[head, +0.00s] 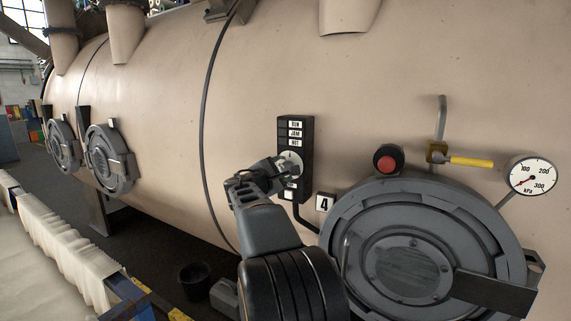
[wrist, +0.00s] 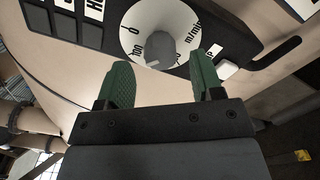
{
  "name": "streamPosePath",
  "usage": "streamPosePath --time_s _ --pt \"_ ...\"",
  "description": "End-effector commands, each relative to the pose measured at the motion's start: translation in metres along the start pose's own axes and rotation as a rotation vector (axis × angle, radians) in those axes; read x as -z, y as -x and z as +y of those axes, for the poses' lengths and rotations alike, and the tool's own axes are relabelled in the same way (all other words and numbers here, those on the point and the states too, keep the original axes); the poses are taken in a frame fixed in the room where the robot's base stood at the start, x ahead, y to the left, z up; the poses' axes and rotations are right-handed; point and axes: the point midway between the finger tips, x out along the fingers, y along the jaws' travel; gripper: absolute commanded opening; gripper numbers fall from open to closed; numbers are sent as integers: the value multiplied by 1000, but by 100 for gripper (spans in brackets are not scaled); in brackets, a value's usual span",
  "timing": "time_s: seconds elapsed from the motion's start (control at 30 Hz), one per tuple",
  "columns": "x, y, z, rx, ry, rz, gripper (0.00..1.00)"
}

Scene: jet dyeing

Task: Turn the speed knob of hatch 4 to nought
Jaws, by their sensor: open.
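The hatch 4 control box (head: 308,140) is a black panel on the beige vessel, left of the hatch and above the number plate 4 (head: 325,203). Its white speed dial (head: 292,158) is partly covered by my gripper in the head view. In the wrist view the dial (wrist: 137,24) shows 0, 100 and m/min, with a grey knob (wrist: 160,52) at its middle. My gripper (wrist: 167,68) is open, its green fingertips on either side of the knob in the picture. I cannot tell whether they reach around it. The knob's pointer setting is unclear.
The round hatch (head: 410,265) lies to the right, with a red button (head: 388,160), a yellow-handled valve (head: 470,161) and a kPa gauge (head: 532,176) above it. Two more hatches are far left. A dark bucket (head: 194,280) stands on the floor.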

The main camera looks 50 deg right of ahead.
Motion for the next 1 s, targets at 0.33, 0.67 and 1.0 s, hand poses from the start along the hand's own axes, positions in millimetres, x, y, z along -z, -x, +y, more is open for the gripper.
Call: streamPosePath --time_s 0.33,0.67,1.0 --pt "0 -30 0 1 0 0 60" --pt "0 -31 0 0 0 1 60" --pt "0 -31 0 0 0 1 29"
